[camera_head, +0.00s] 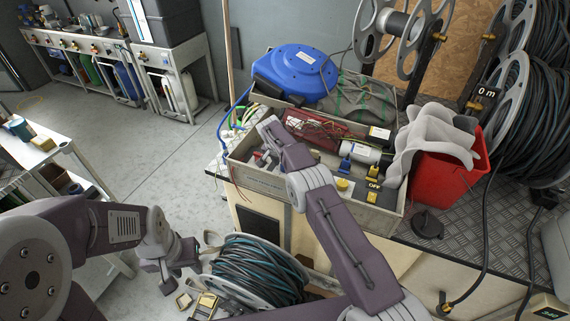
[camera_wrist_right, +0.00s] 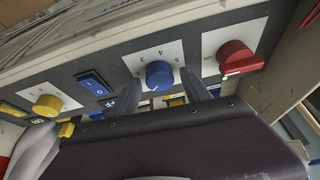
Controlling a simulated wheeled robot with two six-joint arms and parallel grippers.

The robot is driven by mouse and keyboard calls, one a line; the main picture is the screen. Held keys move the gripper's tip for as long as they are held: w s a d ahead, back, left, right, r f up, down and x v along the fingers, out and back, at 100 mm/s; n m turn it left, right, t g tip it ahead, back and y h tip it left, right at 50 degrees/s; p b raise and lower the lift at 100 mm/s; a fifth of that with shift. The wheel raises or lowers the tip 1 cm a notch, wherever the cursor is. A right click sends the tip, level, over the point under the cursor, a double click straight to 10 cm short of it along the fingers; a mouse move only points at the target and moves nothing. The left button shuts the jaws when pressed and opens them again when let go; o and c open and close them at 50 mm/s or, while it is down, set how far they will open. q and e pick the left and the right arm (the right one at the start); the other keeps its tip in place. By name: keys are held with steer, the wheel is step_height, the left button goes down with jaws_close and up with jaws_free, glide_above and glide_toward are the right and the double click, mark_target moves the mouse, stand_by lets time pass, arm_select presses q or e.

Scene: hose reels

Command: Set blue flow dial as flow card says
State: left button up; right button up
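The blue dial (camera_wrist_right: 160,75) sits on a white scale plate in the right wrist view, with the digits 3, 4 and 5 readable around it. A thin pale mark shows near its lower rim. My right gripper (camera_wrist_right: 162,91) is open, one finger on each side of the dial; I cannot tell whether they touch it. In the head view my right arm reaches over the grey panel box (camera_head: 283,187) and hides the dial. My left gripper (camera_head: 172,266) is low at the left, its opening unclear. No card is readable as the flow card.
Beside the blue dial are a red knob (camera_wrist_right: 238,57), a blue rocker switch (camera_wrist_right: 95,85) and a yellow dial (camera_wrist_right: 47,104). A blue hose reel (camera_head: 300,70), a red bucket (camera_head: 447,172) with grey cloth and black hose coils stand around the box.

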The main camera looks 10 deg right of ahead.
steer(key=v, duration=0.9)
stand_by(0.3)
